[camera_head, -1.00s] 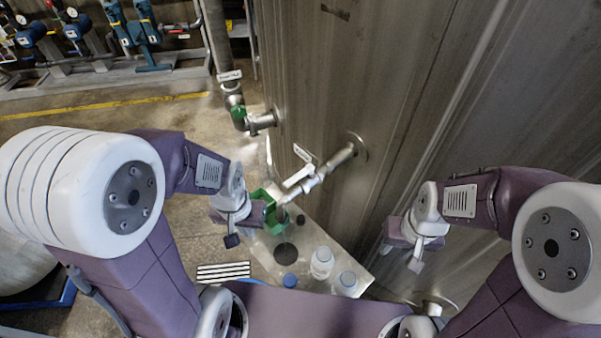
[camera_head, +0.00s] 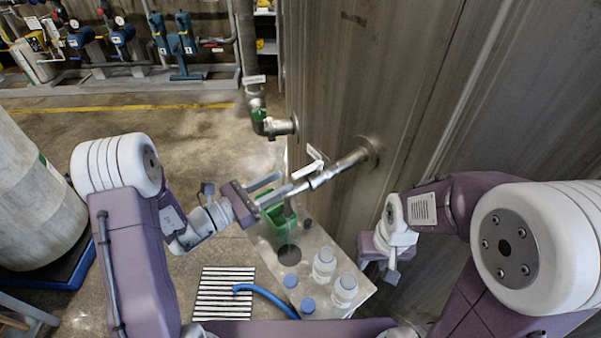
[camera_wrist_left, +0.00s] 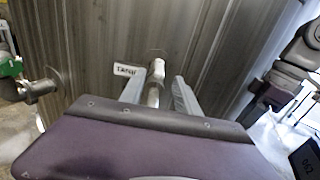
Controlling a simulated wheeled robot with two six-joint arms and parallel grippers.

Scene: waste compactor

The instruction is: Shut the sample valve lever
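The sample pipe (camera_head: 345,164) sticks out from the metal tank wall, with a white label (camera_head: 317,153) beside it and a downward spout (camera_head: 289,208) at its outer end. A pale bar (camera_head: 313,168) lies along the pipe by the label; I cannot tell surely whether it is the valve lever. My left gripper (camera_head: 274,188) is open at the pipe's outer end. In the left wrist view its fingers (camera_wrist_left: 158,94) stand either side of the pipe (camera_wrist_left: 155,82), apart from it. Contact with the lever cannot be seen. My right gripper (camera_head: 379,265) is open and empty, low near the wall.
A second valve pipe (camera_head: 272,126) stands farther back at the wall.

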